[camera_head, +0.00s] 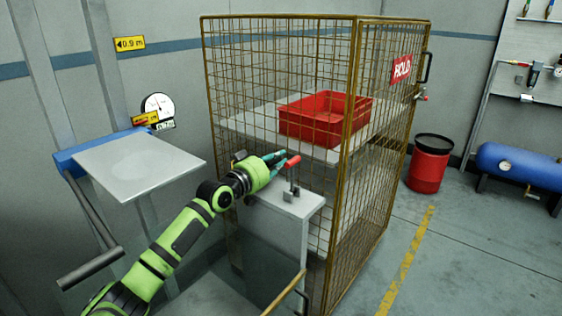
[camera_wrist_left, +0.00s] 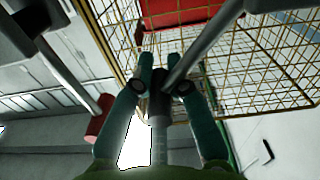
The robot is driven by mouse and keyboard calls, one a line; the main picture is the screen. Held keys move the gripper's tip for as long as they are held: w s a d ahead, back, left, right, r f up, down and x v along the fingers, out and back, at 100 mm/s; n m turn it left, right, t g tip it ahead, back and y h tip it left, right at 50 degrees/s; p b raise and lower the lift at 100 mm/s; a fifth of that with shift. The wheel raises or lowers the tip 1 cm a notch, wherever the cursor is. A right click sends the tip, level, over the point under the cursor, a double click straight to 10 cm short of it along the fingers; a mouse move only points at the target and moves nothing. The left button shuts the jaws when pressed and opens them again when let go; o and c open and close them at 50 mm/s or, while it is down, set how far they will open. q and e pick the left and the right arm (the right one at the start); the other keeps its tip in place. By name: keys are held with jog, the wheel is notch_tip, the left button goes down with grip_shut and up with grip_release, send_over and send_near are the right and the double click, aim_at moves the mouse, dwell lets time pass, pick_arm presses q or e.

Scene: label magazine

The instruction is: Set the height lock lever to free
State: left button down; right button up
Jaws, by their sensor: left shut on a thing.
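A lever with a red grip (camera_head: 292,162) stands on a grey pedestal (camera_head: 300,203) in front of the wire cage. No label on it can be read. A grey rod runs up and right from there. My right gripper is not in view.
A wire cage (camera_head: 280,75) with a red HOLD sign (camera_head: 402,69) encloses a red bin (camera_head: 322,128). At left are a grey platform (camera_head: 140,165), a round dial (camera_head: 158,107) and a yellow 0.9 m sign (camera_head: 130,43). Open floor lies right of the cage.

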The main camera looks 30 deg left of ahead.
pick_arm(q)
jog(key=shift+a+r+n, duration=0.45)
jog(key=shift+n, duration=0.15)
jog(key=a+n, duration=0.1)
jog(key=n, duration=0.1)
jog(key=a+r+n, duration=0.1)
jog(key=a+n, duration=0.1)
jog(key=a+n+b, duration=0.1)
jog(key=n, duration=0.1)
jog(key=shift+w+a+r, duration=0.2)
jog(key=shift+a+r, duration=0.05)
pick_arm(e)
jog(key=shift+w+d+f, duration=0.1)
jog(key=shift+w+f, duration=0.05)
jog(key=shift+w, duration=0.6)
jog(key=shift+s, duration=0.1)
pick_arm(q)
jog(key=c, duration=1.2)
grip_release()
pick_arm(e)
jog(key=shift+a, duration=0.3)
